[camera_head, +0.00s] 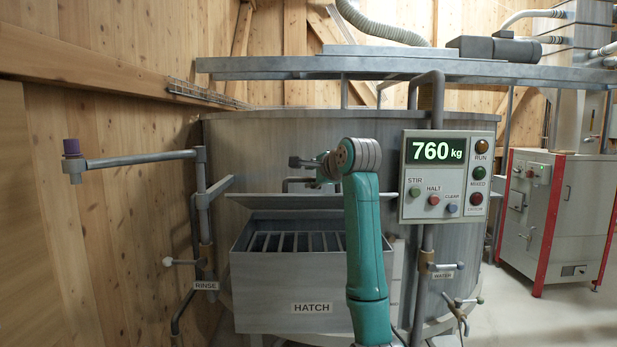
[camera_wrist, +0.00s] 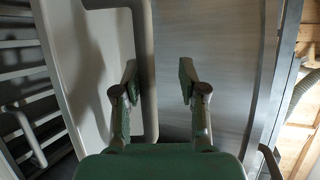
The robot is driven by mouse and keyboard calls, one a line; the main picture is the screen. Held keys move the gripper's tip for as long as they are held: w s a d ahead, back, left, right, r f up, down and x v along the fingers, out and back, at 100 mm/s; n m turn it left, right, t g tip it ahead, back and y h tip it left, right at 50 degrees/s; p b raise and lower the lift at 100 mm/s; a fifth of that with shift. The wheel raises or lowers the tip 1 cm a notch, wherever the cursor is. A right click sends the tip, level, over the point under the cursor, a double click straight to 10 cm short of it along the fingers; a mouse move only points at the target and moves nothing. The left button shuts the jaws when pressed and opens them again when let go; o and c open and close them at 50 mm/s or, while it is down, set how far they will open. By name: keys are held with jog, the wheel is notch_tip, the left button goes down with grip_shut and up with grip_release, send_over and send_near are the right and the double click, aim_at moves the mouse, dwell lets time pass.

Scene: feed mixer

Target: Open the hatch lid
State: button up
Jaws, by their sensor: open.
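The hatch (camera_head: 290,285) is a grey box at the front of the tank, with a grate (camera_head: 290,242) showing inside its open top. Its lid (camera_head: 285,201) is raised at the back of the box; its exact tilt is hard to tell. A bar handle (camera_head: 290,181) shows just above the lid. My gripper (camera_head: 296,162) is above the lid, in front of the tank. In the wrist view my gripper (camera_wrist: 158,75) is open and holds nothing. The pale lid (camera_wrist: 100,60) is at left, and a grey bar (camera_wrist: 150,100) passes between the open fingers; contact is not visible.
A control panel (camera_head: 447,177) reading 760 kg stands right of my arm. The rinse pipe (camera_head: 140,159) is at left, and the water valve (camera_head: 443,268) is at right. The tank wall (camera_wrist: 210,45) is behind the fingers. Floor at right is clear.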

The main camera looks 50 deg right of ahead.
jog(key=shift+s, duration=0.1)
dwell(0.3)
jog(key=r+v, duration=0.2)
jog(key=v, duration=1)
jog(key=shift+w+d, duration=0.3)
dwell(0.8)
jog(key=shift+r, duration=0.1)
dwell(0.5)
